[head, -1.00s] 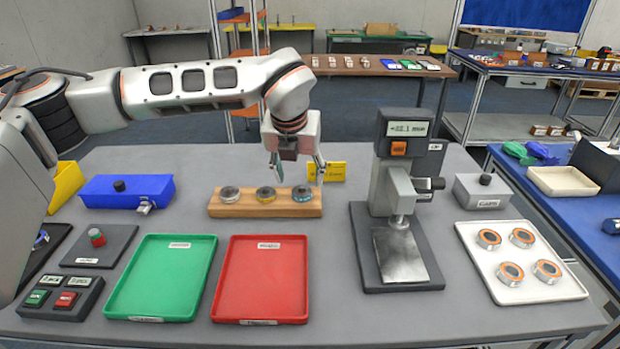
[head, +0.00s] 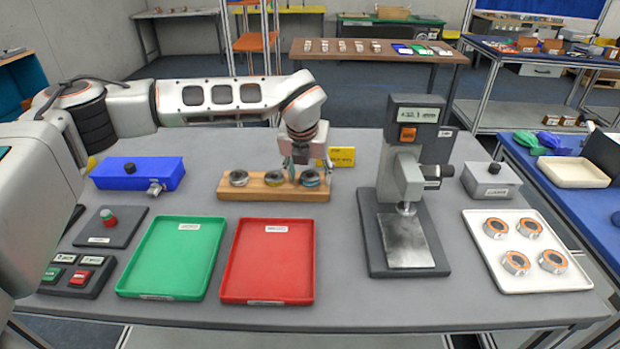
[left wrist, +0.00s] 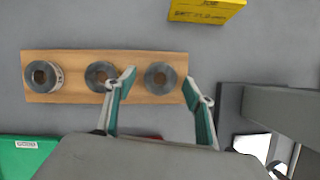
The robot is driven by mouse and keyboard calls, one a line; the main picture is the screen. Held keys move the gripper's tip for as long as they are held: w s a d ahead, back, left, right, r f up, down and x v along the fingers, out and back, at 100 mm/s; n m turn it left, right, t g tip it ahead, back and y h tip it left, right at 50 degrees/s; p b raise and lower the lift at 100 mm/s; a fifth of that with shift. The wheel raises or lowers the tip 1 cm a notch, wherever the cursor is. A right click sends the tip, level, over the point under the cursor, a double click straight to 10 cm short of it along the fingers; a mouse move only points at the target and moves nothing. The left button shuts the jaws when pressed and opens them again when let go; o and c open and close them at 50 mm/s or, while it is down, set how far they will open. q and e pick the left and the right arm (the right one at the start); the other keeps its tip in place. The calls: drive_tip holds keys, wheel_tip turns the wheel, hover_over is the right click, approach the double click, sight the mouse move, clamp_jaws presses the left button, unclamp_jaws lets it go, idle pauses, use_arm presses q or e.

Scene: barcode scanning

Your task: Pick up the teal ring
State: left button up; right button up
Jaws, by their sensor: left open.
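The teal ring (head: 310,179) sits at the right end of a wooden block (head: 245,194), with a yellow ring (head: 275,178) in the middle and a grey ring (head: 238,178) at the left. My left gripper (head: 309,171) is open and low over the block's right end, its fingers on either side of the teal ring. In the left wrist view, the teal ring (left wrist: 160,75) shows its grey top between the two open fingertips (left wrist: 159,82), apart from both. The left finger lies between it and the middle ring. My right gripper is not in view.
A yellow sign (head: 342,156) stands just behind the block. A measuring stand (head: 405,240) is to the right. A green tray (head: 172,258) and a red tray (head: 268,262) lie in front. A white tray (head: 545,281) holds several orange-marked rings.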

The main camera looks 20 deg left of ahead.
use_arm(q)
drive_tip(key=c, duration=1.4)
drive_tip(key=shift+r, duration=0.15)
